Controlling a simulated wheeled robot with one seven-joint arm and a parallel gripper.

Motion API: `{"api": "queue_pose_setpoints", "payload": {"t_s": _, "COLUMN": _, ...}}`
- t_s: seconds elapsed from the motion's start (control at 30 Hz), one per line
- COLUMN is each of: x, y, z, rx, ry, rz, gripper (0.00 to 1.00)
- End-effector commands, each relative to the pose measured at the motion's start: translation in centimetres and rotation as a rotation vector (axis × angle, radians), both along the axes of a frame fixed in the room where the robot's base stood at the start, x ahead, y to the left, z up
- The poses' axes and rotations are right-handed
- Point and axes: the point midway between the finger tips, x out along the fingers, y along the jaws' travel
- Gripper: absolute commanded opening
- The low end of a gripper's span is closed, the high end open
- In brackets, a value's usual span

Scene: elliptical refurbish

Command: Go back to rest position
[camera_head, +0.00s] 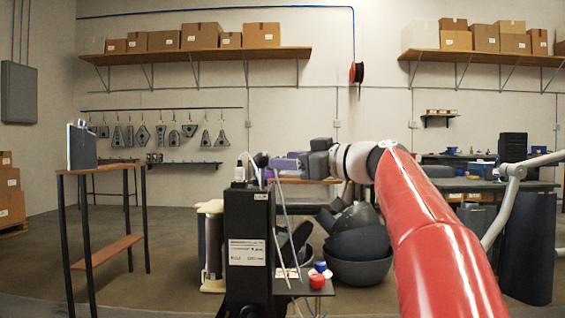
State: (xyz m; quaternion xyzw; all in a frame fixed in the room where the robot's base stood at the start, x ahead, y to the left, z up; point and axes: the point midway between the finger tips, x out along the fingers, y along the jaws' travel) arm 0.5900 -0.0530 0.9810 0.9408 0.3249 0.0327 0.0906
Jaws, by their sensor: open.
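My red arm reaches up from the lower right. Its grey and white wrist bends to the left and ends in my gripper (287,163), with purple parts, just above and right of a black machine (248,235). The gripper looks empty and open, though its fingertips are small and partly mixed with the machine's top parts. I cannot tell if it touches the machine.
A tall wooden-topped table (110,168) with a dark binder-like object (82,147) stands left. A small tray (312,290) holds red and blue items. Dark bowls (358,255) lie behind. A workbench (460,184) stands right.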

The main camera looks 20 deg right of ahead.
Motion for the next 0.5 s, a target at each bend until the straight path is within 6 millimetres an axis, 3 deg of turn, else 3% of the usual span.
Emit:
{"api": "queue_pose_setpoints", "payload": {"t_s": 0.33, "x": 0.0, "y": 0.2, "z": 0.0, "rx": 0.0, "ry": 0.005, "rz": 0.0, "gripper": 0.52}}
{"api": "queue_pose_setpoints", "payload": {"t_s": 0.5, "x": -1.4, "y": 2.8, "z": -1.7, "rx": 0.0, "ry": 0.155, "rz": -0.016, "gripper": 0.52}}
